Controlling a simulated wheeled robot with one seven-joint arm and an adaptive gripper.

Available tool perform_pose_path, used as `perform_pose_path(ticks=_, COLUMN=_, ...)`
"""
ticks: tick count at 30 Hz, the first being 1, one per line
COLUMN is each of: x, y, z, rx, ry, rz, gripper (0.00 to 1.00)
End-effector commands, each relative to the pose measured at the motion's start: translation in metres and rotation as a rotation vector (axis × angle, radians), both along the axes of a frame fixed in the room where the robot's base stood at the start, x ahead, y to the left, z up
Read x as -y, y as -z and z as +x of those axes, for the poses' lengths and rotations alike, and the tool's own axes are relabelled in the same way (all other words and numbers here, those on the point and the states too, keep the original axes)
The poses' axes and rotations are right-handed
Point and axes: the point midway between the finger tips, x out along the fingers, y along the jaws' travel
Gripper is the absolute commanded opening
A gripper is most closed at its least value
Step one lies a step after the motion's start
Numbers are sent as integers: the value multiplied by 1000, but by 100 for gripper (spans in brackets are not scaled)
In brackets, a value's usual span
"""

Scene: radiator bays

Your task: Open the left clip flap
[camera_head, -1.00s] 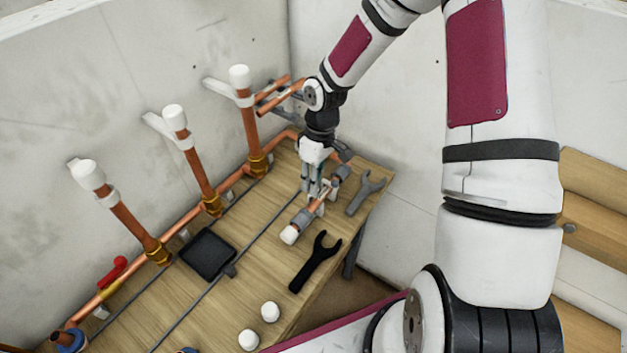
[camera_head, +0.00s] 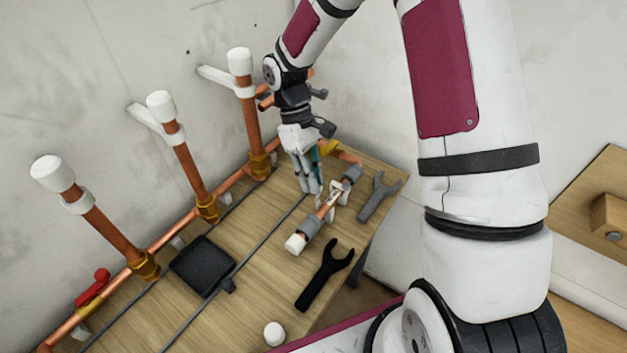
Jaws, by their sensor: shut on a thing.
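Three upright copper pipes with white caps stand in white wall clips. The left clip (camera_head: 79,203) is around the left pipe (camera_head: 112,230), and no flap stands out from it in this view. The middle clip's flap (camera_head: 145,118) and the right clip's flap (camera_head: 214,75) stick out to the left, towards the wall. My gripper (camera_head: 316,193) points down over the bench, behind and close beside a short copper pipe piece (camera_head: 329,208) with grey sleeves and a white end. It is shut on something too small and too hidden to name.
On the wooden bench (camera_head: 255,290) lie a black tray (camera_head: 204,265), a black wrench (camera_head: 325,274), a grey wrench (camera_head: 379,195) and a white cap (camera_head: 274,333). A horizontal copper pipe with a red valve handle (camera_head: 92,287) runs along the wall.

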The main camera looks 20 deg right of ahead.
Motion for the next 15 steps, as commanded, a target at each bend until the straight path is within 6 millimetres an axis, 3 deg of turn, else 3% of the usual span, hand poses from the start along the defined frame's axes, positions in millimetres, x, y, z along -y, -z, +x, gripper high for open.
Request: perform_pose_path(ticks=15, x=-4, y=2, z=8, rx=-102, ry=0, rz=-70, gripper=0)
